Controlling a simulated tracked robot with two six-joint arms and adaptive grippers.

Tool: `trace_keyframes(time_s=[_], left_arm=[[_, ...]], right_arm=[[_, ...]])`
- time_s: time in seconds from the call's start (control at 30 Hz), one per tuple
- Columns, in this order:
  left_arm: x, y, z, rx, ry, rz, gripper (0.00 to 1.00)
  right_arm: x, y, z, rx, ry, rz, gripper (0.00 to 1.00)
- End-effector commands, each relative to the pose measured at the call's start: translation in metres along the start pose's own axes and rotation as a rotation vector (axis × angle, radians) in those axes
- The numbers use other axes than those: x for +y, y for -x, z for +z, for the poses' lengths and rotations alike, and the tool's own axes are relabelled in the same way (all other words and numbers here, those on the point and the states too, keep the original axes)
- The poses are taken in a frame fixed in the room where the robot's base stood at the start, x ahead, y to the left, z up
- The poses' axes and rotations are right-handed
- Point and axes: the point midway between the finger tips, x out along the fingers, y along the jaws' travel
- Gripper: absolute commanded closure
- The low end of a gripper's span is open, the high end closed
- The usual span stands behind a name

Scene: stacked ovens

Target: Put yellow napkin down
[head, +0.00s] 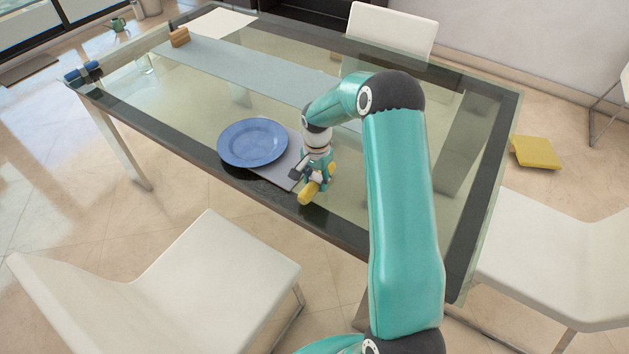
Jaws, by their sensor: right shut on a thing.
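My right gripper (316,180) is low over the near edge of the glass table (215,103), just right of the blue plate (253,141). It is shut on the yellow napkin (308,194), which shows as a small bunched yellow piece below the fingers. Part of the napkin is hidden by the gripper, and I cannot tell if it touches the table. A grey mat (283,172) lies under the plate and reaches toward the gripper. My left gripper is not in view.
A pale runner (235,68) crosses the table, with a wooden block (179,37) and a white sheet (220,22) at the far left. White chairs (215,258) stand around the table. A flat yellow item (537,152) lies on the floor at the right.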

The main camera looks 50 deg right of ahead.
Motion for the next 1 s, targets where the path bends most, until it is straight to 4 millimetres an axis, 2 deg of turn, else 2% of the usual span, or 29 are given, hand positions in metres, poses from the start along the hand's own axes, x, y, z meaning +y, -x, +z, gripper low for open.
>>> trace_keyframes(time_s=[0.37, 0.4, 0.53, 0.87, 1.0], left_arm=[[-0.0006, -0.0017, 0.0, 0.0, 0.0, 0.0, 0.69], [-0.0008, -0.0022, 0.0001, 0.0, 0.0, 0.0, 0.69], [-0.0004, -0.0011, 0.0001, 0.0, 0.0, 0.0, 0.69], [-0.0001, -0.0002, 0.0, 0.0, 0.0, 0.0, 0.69], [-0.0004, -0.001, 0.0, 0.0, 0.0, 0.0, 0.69]], right_arm=[[0.0001, -0.0069, -0.0003, 0.001, 0.0, -0.001, 0.9], [0.0002, -0.0073, -0.0002, 0.0, 0.0, -0.001, 0.54], [0.0002, -0.0062, -0.0002, 0.0, 0.0, -0.001, 0.32], [0.0001, -0.0053, -0.0001, 0.0, 0.0, -0.001, 0.3], [-0.0005, 0.0011, -0.0005, 0.002, 0.0, -0.002, 0.3]])
